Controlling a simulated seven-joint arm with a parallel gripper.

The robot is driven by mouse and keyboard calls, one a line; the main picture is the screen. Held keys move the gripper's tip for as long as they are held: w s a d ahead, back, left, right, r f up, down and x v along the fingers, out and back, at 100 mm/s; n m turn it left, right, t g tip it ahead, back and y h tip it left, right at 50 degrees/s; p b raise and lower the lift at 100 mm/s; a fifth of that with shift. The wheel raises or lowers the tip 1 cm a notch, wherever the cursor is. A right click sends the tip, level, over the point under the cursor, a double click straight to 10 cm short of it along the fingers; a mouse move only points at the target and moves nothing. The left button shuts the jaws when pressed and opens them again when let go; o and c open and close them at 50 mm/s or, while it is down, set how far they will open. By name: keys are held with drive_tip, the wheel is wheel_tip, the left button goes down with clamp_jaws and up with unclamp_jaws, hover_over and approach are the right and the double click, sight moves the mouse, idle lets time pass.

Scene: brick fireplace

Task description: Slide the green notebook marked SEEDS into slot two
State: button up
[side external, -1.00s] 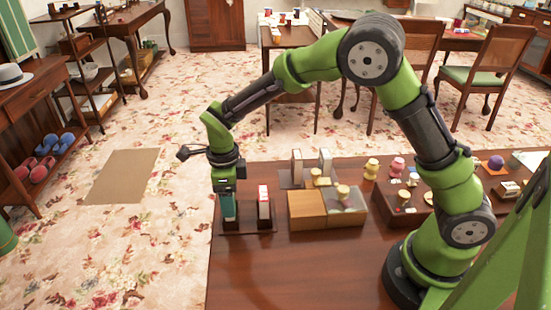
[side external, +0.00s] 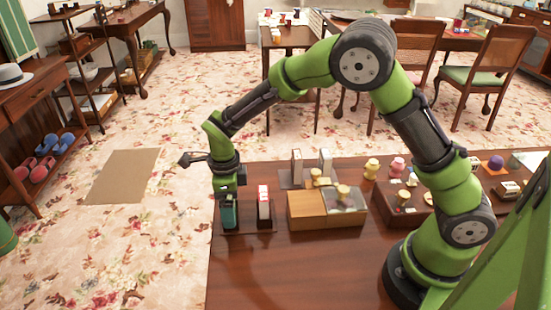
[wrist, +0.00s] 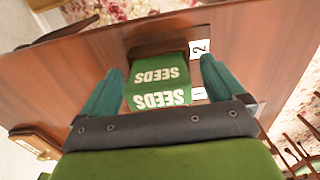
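The green notebook (wrist: 157,87) shows between my fingers in the wrist view, with SEEDS printed twice in white. In the side view the green notebook (side external: 230,213) stands upright at the left end of the small dark rack (side external: 249,231). My gripper (wrist: 160,65) is open around it; a gap shows on the right side, while the left finger is very near it. Slot label 2 (wrist: 200,48) lies beyond slot label 1 (wrist: 198,93), both on the notebook's right. I cannot tell which slot its lower edge is in; the base is hidden.
A red-and-white upright item (side external: 264,207) stands in the rack just right of the notebook. A wooden box (side external: 307,211) is farther right, with pale upright items (side external: 297,167) behind it. The table's front part (side external: 300,275) is clear.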

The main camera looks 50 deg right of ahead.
wheel_tip(320, 180, up, 17)
idle(0.7)
drive_tip(key=s+d+r+n+t+y, duration=0.1)
drive_tip(key=s+d+r+n+t, duration=0.1)
drive_tip(key=s+d+n, duration=0.3)
drive_tip(key=s+d+r+n+t+y, duration=0.1)
drive_tip(key=s+d+n+t, duration=0.4)
drive_tip(key=s+n, duration=0.9)
drive_tip(key=n, duration=0.4)
drive_tip(key=shift+s+r, duration=0.3)
drive_tip(key=shift+r, duration=0.1)
